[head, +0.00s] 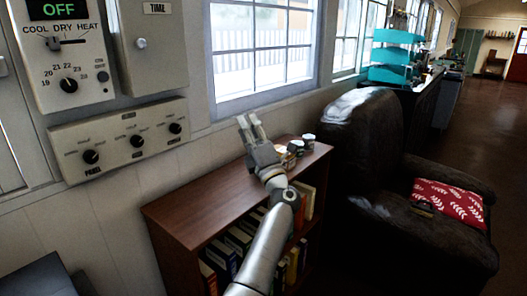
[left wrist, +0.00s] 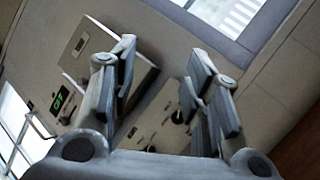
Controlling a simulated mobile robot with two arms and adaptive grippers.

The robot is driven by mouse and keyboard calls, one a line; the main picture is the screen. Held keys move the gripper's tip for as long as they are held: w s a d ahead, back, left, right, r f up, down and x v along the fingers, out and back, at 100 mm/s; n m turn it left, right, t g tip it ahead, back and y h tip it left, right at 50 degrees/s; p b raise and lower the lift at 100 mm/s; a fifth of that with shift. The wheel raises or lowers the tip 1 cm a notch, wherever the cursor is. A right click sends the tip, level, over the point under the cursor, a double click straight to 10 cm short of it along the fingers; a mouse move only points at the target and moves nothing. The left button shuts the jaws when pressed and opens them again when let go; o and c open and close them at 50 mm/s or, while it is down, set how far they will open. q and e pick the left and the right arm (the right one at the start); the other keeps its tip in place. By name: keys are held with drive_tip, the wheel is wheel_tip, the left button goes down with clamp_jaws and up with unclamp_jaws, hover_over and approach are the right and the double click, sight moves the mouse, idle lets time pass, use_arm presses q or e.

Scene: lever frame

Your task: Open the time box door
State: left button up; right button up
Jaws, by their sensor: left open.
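The time box (head: 158,52) is a grey wall box labelled TIME at the top left of the head view, with a small round knob (head: 141,43) on its front. Its door looks shut. In the left wrist view the box (left wrist: 88,42) is at the upper left, partly hidden behind a finger. My left gripper (head: 249,122) is open and empty, over the bookshelf and in front of the wall below the window, to the right of and lower than the box. Its spread fingers also show in the left wrist view (left wrist: 163,75). My right gripper is not in view.
A thermostat panel (head: 69,62) reading OFF is left of the box, and a three-knob panel (head: 121,140) is below. A brown bookshelf (head: 205,205) with small jars (head: 296,147) stands under my left arm. A dark armchair (head: 365,130) is to the right.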

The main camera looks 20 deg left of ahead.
use_arm(q)
drive_tip(key=w+d+f+m+t+h, duration=0.1)
drive_tip(key=d+f+m+t+h, duration=0.2)
drive_tip(key=f+m, duration=0.2)
drive_tip(key=shift+w+f, duration=0.25)
drive_tip(key=shift+f, duration=0.45)
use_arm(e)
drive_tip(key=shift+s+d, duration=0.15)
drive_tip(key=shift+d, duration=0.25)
